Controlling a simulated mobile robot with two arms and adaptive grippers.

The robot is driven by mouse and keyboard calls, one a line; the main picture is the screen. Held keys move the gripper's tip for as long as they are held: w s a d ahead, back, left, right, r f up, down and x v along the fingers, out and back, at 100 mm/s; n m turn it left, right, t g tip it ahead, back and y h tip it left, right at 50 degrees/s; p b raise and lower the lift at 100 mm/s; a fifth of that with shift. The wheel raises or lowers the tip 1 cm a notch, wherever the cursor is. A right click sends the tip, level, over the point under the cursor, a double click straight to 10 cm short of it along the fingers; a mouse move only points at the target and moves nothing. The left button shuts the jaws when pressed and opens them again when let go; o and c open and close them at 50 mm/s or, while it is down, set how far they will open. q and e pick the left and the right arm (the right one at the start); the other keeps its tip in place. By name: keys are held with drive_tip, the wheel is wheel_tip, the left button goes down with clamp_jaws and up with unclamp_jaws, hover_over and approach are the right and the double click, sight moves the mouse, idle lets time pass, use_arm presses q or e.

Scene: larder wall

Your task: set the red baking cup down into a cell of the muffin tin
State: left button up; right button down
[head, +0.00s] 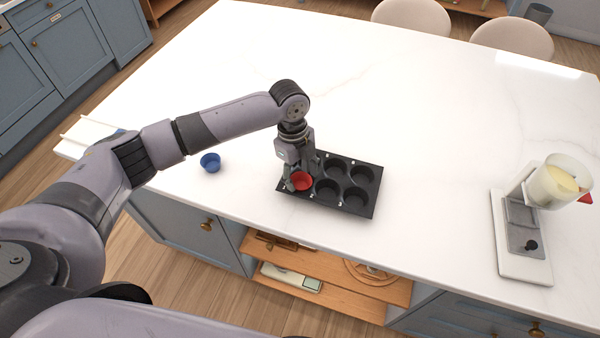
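The red baking cup (302,181) is at the front left cell of the dark muffin tin (343,207). I cannot tell whether it rests on the cell floor or hangs a little above it. My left gripper (302,178) points down over that cell, with one finger on each side of the cup. Whether the fingers press on the cup or stand just clear of it cannot be made out. The other visible cells of the tin are empty. My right gripper is not in view.
A blue baking cup (210,162) stands on the white countertop (420,130) left of the tin. A scale-like device (522,235) with a cream-filled jug (560,182) stands at the right. The counter behind the tin is clear. Two chairs stand beyond the far edge.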

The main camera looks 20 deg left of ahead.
use_arm(q)
drive_tip(key=o, duration=0.4)
drive_tip(key=shift+s+a+f, duration=0.1)
drive_tip(key=shift+s+f, duration=0.15)
drive_tip(key=shift+f, duration=0.3)
drive_tip(key=shift+r, duration=0.1)
